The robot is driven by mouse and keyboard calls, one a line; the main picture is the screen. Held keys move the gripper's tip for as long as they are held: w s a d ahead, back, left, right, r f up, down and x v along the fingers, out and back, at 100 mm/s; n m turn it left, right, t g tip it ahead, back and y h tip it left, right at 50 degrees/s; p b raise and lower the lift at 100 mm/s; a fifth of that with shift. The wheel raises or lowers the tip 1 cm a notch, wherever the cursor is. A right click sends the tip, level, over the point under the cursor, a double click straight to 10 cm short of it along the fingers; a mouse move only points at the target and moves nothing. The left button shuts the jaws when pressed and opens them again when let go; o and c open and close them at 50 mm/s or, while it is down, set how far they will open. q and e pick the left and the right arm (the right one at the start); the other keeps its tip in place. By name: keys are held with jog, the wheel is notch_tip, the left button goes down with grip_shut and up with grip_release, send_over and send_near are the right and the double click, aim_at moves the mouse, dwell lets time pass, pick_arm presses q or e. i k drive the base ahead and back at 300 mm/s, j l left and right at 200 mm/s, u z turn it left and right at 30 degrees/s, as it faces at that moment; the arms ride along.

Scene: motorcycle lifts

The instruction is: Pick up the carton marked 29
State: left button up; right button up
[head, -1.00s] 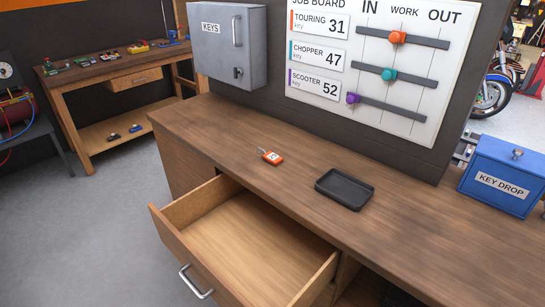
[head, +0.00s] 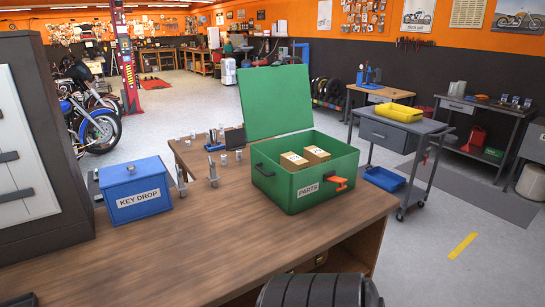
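Two small tan cartons sit inside an open green box marked PARTS (head: 335,187) on the wooden counter. The left carton (head: 295,161) and the right carton (head: 316,154) stand side by side, apart from the box's front wall. They bear pale labels, but the marks are too small to read, so I cannot tell which is 29. The box's green lid (head: 273,100) stands up at the back. An orange latch (head: 338,184) is on its front. Neither of my grippers is in view.
A blue KEY DROP box (head: 135,190) stands left of the green box on the counter (head: 200,245). Small metal parts (head: 213,170) stand behind, between them. The counter's front middle is clear.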

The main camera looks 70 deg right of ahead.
aim_at(316, 156)
jog(key=z, duration=1.5)
